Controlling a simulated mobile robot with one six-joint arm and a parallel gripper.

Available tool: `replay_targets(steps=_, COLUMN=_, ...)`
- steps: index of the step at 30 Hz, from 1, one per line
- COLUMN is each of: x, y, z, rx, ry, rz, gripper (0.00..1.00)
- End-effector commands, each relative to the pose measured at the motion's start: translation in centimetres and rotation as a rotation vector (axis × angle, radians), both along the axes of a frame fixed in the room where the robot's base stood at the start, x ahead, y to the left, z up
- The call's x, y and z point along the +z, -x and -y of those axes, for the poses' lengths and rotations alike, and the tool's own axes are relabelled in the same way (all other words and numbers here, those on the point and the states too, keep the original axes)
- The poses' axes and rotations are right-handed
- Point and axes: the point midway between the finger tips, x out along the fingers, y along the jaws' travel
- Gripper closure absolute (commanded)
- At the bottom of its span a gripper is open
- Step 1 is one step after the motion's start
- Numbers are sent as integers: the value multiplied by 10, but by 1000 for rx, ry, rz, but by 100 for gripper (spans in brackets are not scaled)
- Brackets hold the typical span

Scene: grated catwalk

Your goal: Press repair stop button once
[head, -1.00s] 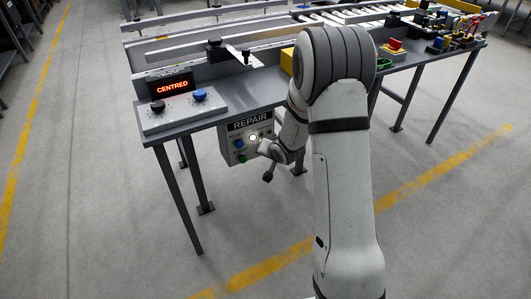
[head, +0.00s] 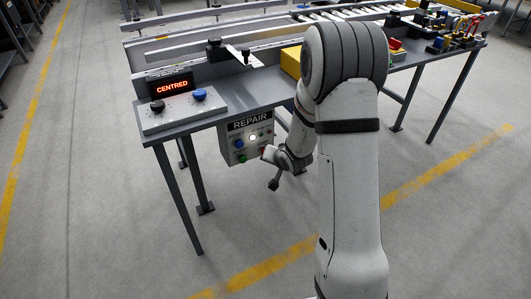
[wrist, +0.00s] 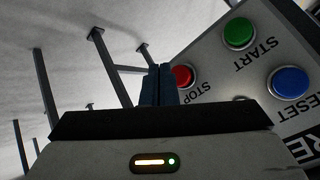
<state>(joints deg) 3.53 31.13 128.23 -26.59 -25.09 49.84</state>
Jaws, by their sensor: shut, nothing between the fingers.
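The REPAIR box (head: 228,151) hangs under the front edge of the table. In the wrist view its red STOP button (wrist: 183,76) is beside my fingertips, its left edge partly hidden by them. The green START button (wrist: 238,33) and blue RESET button (wrist: 288,82) are to the right of it. My gripper (wrist: 157,70) is shut and empty, with its fingers together. I cannot tell whether the fingertips touch the panel. In the head view my gripper is at the box's right side, small and partly blurred against it.
A console with a black and a blue knob (head: 199,95) stands on the table (head: 235,107), beside a display (head: 171,87) reading CENTRED. A white lamp (head: 253,138) glows on the box. Table legs (head: 180,200) stand around the box. The floor in front is clear.

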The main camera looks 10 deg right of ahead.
Motion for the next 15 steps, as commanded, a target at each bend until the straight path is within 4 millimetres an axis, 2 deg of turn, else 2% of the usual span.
replay_targets(steps=9, x=0, y=31, z=10, rx=-1, ry=0, rz=-1, gripper=100)
replay_targets(steps=15, x=0, y=38, z=12, rx=-1, ry=-1, rz=0, gripper=100)
